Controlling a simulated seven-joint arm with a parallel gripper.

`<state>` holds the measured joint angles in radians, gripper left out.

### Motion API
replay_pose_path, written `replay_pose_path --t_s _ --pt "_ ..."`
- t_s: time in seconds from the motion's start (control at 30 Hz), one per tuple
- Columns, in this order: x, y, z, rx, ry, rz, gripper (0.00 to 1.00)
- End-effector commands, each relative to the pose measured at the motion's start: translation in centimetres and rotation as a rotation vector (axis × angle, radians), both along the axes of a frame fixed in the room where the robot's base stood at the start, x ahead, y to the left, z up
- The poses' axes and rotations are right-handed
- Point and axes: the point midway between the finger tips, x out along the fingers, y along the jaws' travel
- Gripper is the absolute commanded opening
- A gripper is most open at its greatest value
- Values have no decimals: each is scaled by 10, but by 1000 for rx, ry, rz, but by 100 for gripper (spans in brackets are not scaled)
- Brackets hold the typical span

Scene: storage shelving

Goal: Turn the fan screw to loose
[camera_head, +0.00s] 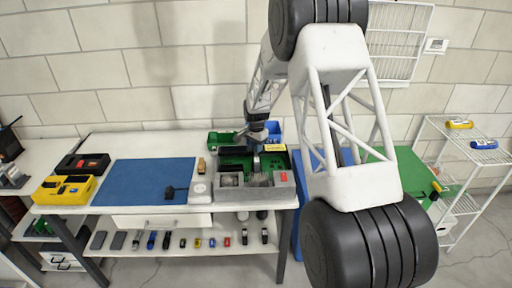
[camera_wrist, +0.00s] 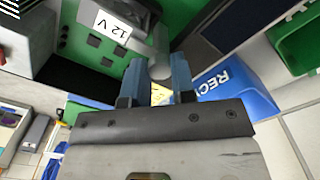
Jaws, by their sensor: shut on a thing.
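My gripper (camera_head: 256,150) is over the grey and green machine (camera_head: 284,190) at the right end of the workbench. In the wrist view its two blue fingers (camera_wrist: 157,78) are close around a grey rounded part (camera_wrist: 159,66), which appears to be the fan screw. The fingers hide most of it, so its turn angle cannot be told. The machine's green face (camera_wrist: 88,22) beside the fingers carries a white "12 V" label (camera_wrist: 113,25).
A blue mat (camera_head: 148,180) with a small black item covers the bench middle. A yellow case (camera_head: 65,190) is at the left. A blue recycling bin (camera_wrist: 238,85) and a green bin (camera_wrist: 298,40) are near the gripper. The wall is behind.

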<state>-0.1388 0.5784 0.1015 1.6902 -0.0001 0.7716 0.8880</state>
Motion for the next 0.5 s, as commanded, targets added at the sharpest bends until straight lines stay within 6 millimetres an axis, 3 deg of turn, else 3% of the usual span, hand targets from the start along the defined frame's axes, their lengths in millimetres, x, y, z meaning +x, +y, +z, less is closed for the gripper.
replay_pose_path --t_s 0.5 --pt "1 0 1 -1 -2 328 0"
